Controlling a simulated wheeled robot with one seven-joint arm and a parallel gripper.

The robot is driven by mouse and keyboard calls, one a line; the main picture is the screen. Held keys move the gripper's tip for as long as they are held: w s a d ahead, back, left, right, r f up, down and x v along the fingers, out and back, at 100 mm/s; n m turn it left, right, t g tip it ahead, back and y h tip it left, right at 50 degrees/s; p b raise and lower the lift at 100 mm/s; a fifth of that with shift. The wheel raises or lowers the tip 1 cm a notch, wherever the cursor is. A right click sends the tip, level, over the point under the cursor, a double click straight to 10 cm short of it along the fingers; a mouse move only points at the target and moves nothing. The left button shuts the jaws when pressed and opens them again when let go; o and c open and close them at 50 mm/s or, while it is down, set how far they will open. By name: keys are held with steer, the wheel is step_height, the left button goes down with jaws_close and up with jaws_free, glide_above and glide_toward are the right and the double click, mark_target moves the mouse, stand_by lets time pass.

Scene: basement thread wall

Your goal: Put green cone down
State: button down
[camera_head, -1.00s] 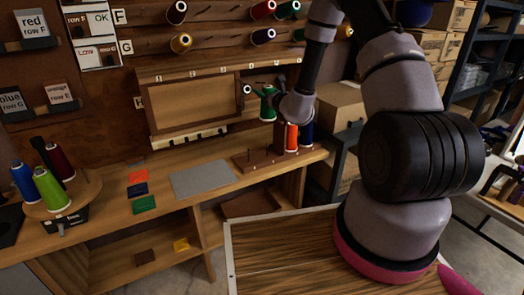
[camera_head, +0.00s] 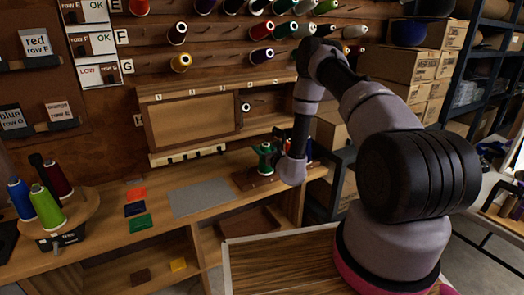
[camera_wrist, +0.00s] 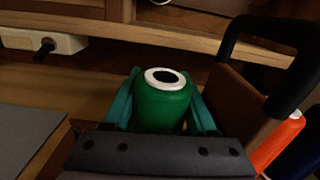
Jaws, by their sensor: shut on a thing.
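The green cone (camera_head: 265,160) is upright between the fingers of my gripper (camera_head: 270,162), low over the left part of a wooden peg rack (camera_head: 246,181) on the bench. In the wrist view the green cone (camera_wrist: 160,108), with its white-rimmed top, sits between two teal fingers of my gripper (camera_wrist: 162,110), which are shut on it. Its base is hidden by the gripper body, so I cannot tell whether it touches the rack. An orange cone (camera_wrist: 278,145) and a dark blue cone (camera_wrist: 308,160) stand to its right in the wrist view.
A brown upright block with a dark handle (camera_wrist: 285,75) stands close to the right finger. A grey mat (camera_head: 199,197) lies left of the rack. A round stand (camera_head: 85,208) with several cones is at far left. The thread wall rises behind.

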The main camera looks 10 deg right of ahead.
steer(key=shift+f, duration=0.5)
steer(key=shift+f, duration=0.1)
steer(key=shift+c, duration=1)
jaws_free()
